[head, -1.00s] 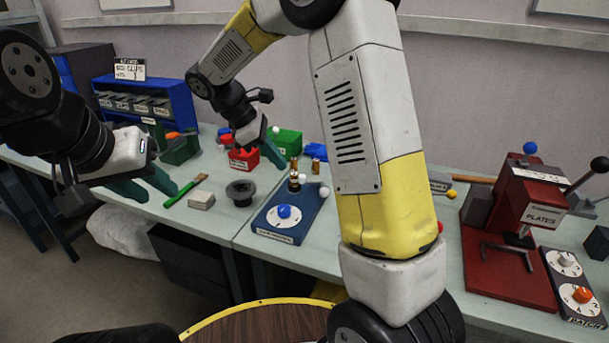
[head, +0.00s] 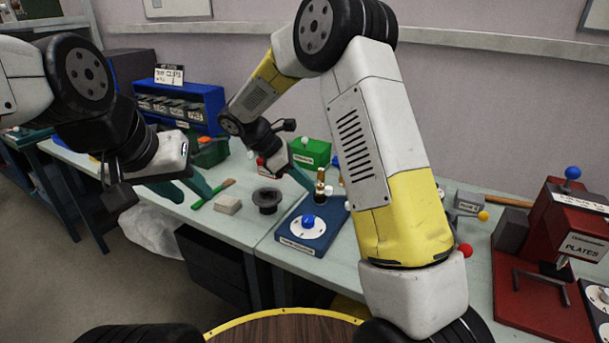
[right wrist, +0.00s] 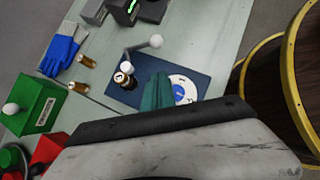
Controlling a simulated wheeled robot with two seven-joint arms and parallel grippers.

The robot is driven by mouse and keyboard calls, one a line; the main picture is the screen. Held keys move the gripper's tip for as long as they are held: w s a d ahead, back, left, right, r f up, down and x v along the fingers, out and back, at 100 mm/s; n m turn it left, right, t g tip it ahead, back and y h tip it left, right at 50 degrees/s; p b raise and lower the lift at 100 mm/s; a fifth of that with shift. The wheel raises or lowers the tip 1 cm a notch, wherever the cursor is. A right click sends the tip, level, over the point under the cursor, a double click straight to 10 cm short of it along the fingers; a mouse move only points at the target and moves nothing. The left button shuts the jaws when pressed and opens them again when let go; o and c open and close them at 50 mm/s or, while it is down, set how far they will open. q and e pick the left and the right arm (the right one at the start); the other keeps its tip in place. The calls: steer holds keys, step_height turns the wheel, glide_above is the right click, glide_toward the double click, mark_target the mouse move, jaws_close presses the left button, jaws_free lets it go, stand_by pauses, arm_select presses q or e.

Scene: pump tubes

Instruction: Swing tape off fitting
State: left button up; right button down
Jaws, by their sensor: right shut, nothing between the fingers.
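A blue base plate (head: 318,238) stands on the bench with a white dial and blue knob (head: 308,221) at its front. Behind the dial stands a small brass and black fitting (head: 319,190); it also shows in the right wrist view (right wrist: 124,74). A thin grey arm with a white ball end (right wrist: 156,41) reaches out beside the fitting. I cannot make out the tape itself. My right gripper (head: 303,180) is shut and empty, just left of the fitting; its teal fingers (right wrist: 158,92) overlap the plate in the wrist view. My left gripper (head: 187,190) is open and empty, over the bench's left part.
A green box (head: 311,152) stands behind my right gripper, with blue gloves (right wrist: 62,52) and loose brass pieces (right wrist: 83,60) near it. A red press (head: 540,300) stands right.

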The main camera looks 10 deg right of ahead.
mark_target(348, 204)
steer(key=x, duration=0.7)
steer(key=shift+d+f, duration=0.15)
steer(key=d, duration=0.2)
steer(key=shift+d+f, duration=0.1)
steer(key=shift+d, duration=0.15)
steer(key=shift+d+f, duration=0.15)
steer(key=shift+d, duration=0.45)
steer(key=shift+s+d+n+t, duration=0.3)
steer(key=shift+d+n+t, duration=0.15)
steer(key=shift+d+n, duration=0.15)
steer(key=shift+s+d+n+t, duration=0.3)
steer(key=shift+d+n+t, duration=0.15)
steer(key=shift+n, duration=0.25)
steer(key=shift+s+d+n+t+y, duration=0.15)
steer(key=shift+d+n+t+y, duration=0.25)
steer(key=shift+d+n, duration=0.6)
steer(key=shift+s+d+n+t+y, duration=0.15)
steer(key=shift+d+n+t, duration=0.35)
steer(key=shift+d, duration=1)
